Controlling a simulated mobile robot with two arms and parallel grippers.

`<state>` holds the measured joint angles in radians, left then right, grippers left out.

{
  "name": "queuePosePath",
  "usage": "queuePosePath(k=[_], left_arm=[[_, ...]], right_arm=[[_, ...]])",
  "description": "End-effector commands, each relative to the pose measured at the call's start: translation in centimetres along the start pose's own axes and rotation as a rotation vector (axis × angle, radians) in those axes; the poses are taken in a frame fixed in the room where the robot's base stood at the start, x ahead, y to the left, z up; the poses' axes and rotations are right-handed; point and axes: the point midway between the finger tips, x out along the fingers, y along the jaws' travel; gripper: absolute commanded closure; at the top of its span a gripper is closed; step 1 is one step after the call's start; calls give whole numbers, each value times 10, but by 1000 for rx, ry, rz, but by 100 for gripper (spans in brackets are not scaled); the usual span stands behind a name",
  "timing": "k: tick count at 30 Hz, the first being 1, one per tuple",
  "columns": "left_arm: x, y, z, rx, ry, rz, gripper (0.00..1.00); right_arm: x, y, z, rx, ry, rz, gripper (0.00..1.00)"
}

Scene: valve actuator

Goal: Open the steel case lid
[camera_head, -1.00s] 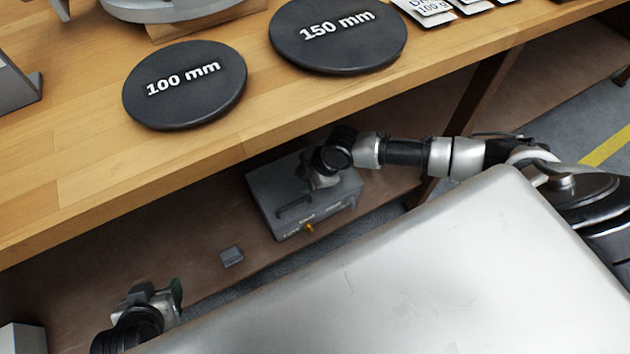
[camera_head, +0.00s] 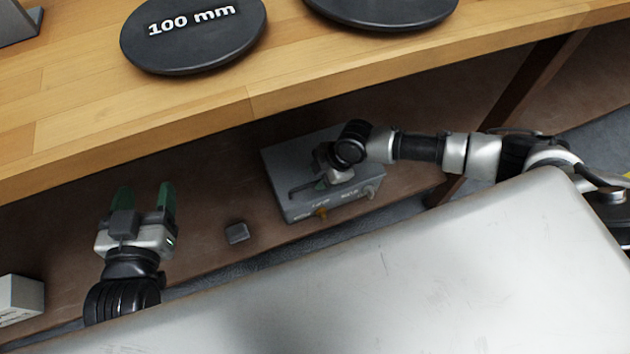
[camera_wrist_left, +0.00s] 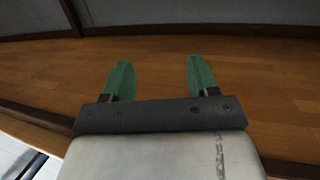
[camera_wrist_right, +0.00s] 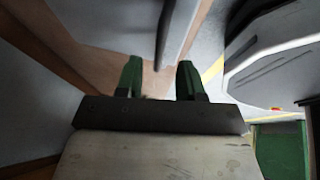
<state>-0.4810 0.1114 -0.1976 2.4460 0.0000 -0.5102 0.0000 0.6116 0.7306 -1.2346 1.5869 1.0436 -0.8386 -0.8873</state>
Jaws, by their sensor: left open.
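The wooden bench (camera_head: 60,150) overhangs the case and carries a black "100 mm" disc (camera_head: 195,35). A small grey block (camera_head: 237,232) lies left of the case. A pale box (camera_head: 18,298) stands at far left. A bench leg (camera_head: 520,100) rises behind right.

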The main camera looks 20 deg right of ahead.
Motion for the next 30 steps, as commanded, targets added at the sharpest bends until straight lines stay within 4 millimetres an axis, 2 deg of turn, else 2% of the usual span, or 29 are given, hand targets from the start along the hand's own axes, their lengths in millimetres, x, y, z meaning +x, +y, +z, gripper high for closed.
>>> queuePosePath(k=[3, 10, 22, 27, 30], left_arm=[[2, 3, -13, -2, 116, 7, 41], [1, 6, -32, -5, 262, 15, 41], [0, 6, -37, -6, 298, 17, 41], [0, 6, -37, -6, 297, 17, 41], [0, 6, -37, -6, 297, 16, 41]], right_arm=[[15, 0, 0, -1, 0, -1, 62], [29, 0, 0, 0, -1, 0, 62], [32, 0, 0, 0, -1, 0, 62], [32, 0, 0, 0, -1, 0, 88], [32, 0, 0, 0, -1, 0, 100]])
